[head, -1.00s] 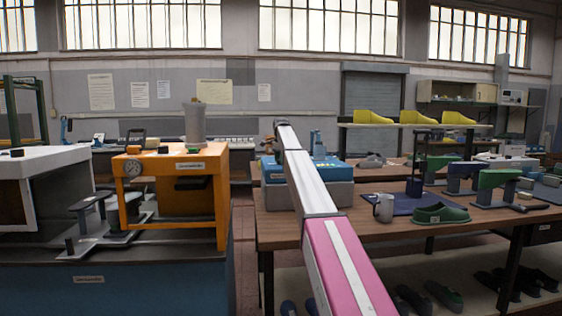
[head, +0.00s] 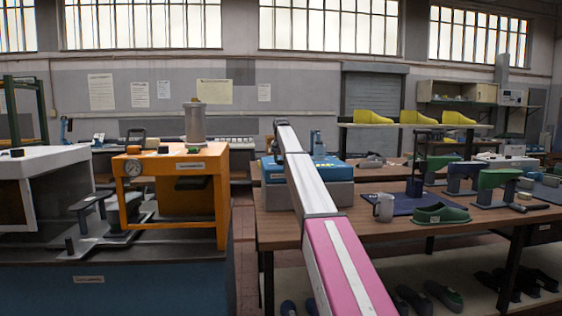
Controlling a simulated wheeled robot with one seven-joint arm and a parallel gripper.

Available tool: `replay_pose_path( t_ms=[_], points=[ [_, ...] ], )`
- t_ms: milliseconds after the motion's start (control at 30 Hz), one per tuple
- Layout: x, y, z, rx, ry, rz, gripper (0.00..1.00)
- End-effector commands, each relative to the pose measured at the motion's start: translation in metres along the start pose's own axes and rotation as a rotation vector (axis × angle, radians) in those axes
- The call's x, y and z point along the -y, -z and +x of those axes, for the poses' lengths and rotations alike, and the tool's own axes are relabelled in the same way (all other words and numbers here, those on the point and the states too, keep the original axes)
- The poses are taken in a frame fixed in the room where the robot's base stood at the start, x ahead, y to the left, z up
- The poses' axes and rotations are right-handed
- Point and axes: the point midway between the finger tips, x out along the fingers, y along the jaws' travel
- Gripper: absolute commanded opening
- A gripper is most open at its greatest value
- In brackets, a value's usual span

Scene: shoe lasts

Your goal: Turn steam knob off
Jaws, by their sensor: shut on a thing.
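My arm reaches from the bottom edge up past the blue-topped machine (head: 334,164) on the wooden table. My gripper is not in view; the far end of the arm hides whatever lies beyond it.
Shoes lie on the shelf below. A floor gap (head: 246,270) separates the table from the blue bench (head: 150,290).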

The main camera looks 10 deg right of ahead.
Motion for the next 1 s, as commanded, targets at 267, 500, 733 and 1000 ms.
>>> replay_pose_path(
  t_ms=[267,500,733,1000],
  points=[
    [0.0004,0.0003,-0.0008,0.000,0.001,-0.249,0.19],
    [0.0004,0.0003,-0.0009,0.000,0.001,-0.419,0.19],
    [0.0005,0.0004,-0.0010,-0.001,0.001,-0.517,0.19],
    [0.0005,0.0004,-0.0011,-0.001,0.000,-0.561,0.19]
  ],
)
